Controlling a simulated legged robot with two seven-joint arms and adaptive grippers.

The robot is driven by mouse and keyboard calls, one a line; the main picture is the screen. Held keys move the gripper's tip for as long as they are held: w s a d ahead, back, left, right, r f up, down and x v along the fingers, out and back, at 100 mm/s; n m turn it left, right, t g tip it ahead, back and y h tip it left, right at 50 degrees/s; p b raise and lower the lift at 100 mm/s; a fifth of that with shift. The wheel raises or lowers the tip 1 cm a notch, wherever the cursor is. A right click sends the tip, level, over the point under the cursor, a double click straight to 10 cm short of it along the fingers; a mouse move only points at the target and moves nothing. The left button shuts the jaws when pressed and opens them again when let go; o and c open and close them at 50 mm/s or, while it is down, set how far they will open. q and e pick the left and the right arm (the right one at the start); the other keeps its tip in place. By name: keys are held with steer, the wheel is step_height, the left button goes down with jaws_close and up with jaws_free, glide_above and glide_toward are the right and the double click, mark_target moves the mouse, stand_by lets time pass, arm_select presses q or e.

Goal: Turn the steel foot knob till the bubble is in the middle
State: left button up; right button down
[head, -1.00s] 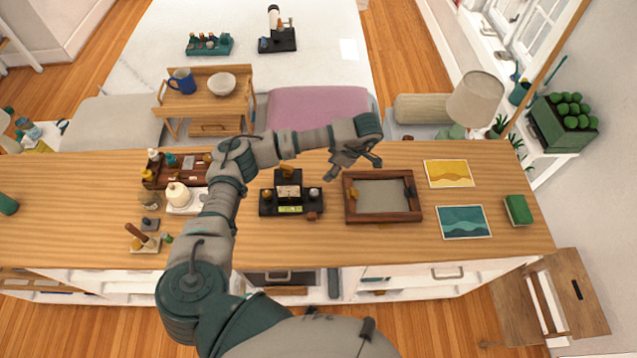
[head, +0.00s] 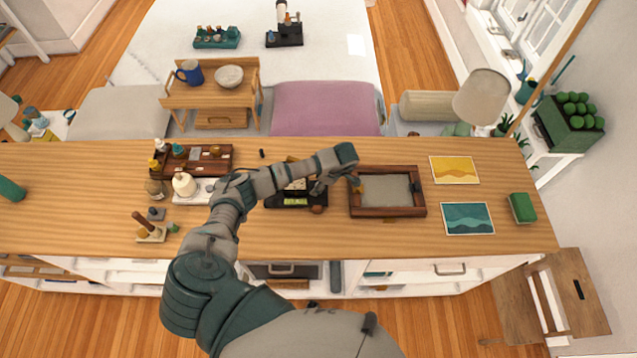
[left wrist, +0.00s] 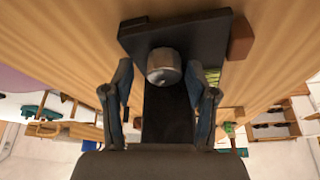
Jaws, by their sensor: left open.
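The black levelling device (head: 290,206) stands on the wooden counter, partly covered by my left arm. Its green vial (head: 295,201) shows in the head view and partly in the left wrist view (left wrist: 212,78); I cannot make out the bubble. The steel foot knob (left wrist: 165,65) is a round grey cylinder on the black base in the left wrist view. The right gripper is not in view.
A wood-framed tray (head: 388,211) lies just right of the device. A reddish-brown block (left wrist: 240,38) sits beside the base.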

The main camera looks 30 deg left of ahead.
arm_select(q)
steer(key=shift+d, duration=0.2)
steer(key=shift+d+r, duration=0.1)
steer(key=shift+d, duration=0.1)
steer(key=c, duration=0.4)
steer(key=shift+d+r, duration=0.1)
steer(key=shift+d, duration=0.25)
jaws_close()
steer(key=shift+w+a+n+g+b, duration=0.1)
steer(key=shift+a+n+g+b, duration=0.15)
steer(key=shift+n+b, duration=0.35)
steer(key=shift+a+f+n+g+b, duration=0.1)
steer(key=shift+f+n+g+b, duration=0.15)
steer(key=shift+n, duration=0.35)
steer(key=shift+r, duration=0.15)
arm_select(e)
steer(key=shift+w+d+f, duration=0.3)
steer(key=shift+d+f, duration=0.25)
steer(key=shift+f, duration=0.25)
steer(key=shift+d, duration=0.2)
